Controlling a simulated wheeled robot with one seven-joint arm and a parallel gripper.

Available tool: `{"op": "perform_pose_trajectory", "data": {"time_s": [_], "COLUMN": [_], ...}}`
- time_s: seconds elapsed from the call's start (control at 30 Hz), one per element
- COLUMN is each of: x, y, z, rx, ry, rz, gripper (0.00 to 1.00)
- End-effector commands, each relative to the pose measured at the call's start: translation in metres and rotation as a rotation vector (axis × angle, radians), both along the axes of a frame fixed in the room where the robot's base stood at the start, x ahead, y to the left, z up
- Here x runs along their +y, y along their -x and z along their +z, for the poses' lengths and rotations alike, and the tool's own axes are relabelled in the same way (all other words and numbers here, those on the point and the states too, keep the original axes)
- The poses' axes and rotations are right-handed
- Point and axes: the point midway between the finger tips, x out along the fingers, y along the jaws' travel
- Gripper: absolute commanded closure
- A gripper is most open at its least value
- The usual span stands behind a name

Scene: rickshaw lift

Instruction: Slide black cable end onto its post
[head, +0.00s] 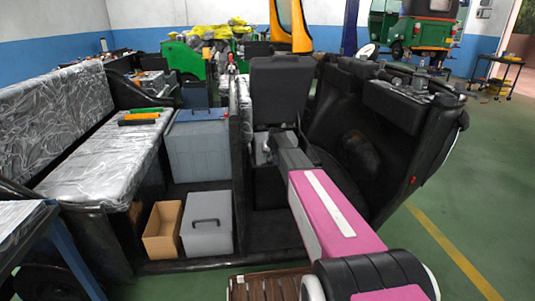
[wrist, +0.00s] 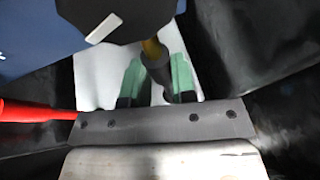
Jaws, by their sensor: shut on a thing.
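In the wrist view, my gripper (wrist: 155,60) has two green-padded fingers closed on a black cable end (wrist: 157,68), which shows between them. A yellowish part shows at the cable end's upper side. A large black block (wrist: 113,14) with a pale strip covers the top of the view and hides what lies beyond. I cannot make out the post, nor whether the cable end touches it. In the head view my pink arm reaches in below the raised black seat, and the fingertips and cable end are too hidden to tell.
A red rod-like piece (wrist: 38,110) lies left of my gripper. In the head view, a grey-blue box (head: 198,150), a grey case (head: 207,226) and an open cardboard box (head: 162,230) stand left of my arm. The black seat (head: 280,90) rises beyond it.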

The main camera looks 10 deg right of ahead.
Motion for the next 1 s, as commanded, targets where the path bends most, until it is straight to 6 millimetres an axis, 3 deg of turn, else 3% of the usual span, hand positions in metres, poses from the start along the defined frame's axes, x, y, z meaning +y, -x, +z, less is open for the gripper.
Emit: {"op": "perform_pose_trajectory", "data": {"time_s": [0.07,0.33,0.37,0.43,0.77,1.0], "x": [0.000,0.000,0.000,0.000,0.000,-0.003], "y": [0.014,0.015,0.015,0.016,0.014,0.022], "z": [0.001,0.000,0.000,0.000,0.001,0.017], "rx": [0.000,0.005,0.005,0.005,0.001,0.001], "ry": [0.000,0.000,0.000,0.000,0.000,0.000], "rz": [0.000,0.001,0.001,0.001,0.000,0.000], "gripper": [1.00,1.00,0.72,0.49,0.49,0.49]}}
